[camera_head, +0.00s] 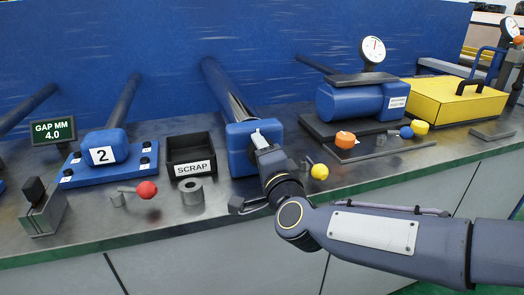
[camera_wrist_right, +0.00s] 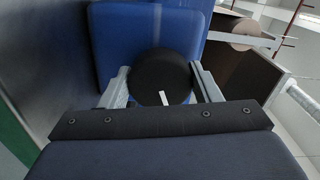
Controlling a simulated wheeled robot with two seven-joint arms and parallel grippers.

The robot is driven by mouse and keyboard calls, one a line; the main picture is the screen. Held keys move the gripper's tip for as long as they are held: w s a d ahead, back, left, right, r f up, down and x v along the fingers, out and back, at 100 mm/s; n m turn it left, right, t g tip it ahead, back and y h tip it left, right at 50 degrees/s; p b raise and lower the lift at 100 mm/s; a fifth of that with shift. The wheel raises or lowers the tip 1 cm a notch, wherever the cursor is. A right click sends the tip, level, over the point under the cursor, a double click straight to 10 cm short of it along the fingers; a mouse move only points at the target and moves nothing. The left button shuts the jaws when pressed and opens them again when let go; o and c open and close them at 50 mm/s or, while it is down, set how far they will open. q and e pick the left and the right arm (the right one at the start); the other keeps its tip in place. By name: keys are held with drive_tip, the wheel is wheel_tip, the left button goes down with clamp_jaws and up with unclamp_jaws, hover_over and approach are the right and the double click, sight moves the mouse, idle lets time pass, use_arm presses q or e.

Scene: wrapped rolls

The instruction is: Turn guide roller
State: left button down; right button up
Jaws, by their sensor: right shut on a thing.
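The guide roller (camera_head: 225,90) is a long dark cylinder running from the blue back wall to a blue block (camera_head: 238,160) at the bench front. In the right wrist view a round black knob (camera_wrist_right: 160,72) with a short white mark near its lower edge stands on the face of the blue block (camera_wrist_right: 108,40). My right gripper (camera_wrist_right: 160,88) is shut on the knob, one finger on each side. In the head view my right gripper (camera_head: 260,142) is at the front of the block and hides the knob. My left gripper is not in view.
Left of the block are a black SCRAP bin (camera_head: 190,148), a grey ring (camera_head: 191,191) and a red ball lever (camera_head: 146,190). A yellow ball lever (camera_head: 319,172) stands just right of my gripper. A screen (camera_head: 53,131) reads GAP MM 4.0. A dial gauge (camera_head: 373,49) stands at the back.

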drive_tip(key=n+p, duration=0.2)
drive_tip(key=n, duration=0.5)
drive_tip(key=shift+p, duration=0.35)
drive_tip(key=n+p, duration=0.1)
drive_tip(key=n, duration=0.2)
drive_tip(key=n+p, duration=0.1)
drive_tip(key=n, duration=0.2)
drive_tip(key=shift+d+f, duration=0.1)
drive_tip(key=shift+f, duration=0.1)
drive_tip(key=shift+n, duration=0.3)
drive_tip(key=o, duration=1)
drive_tip(key=shift+s, duration=0.1)
drive_tip(key=v, duration=0.7)
drive_tip(key=shift+s+d, duration=0.15)
drive_tip(key=shift+s, duration=0.1)
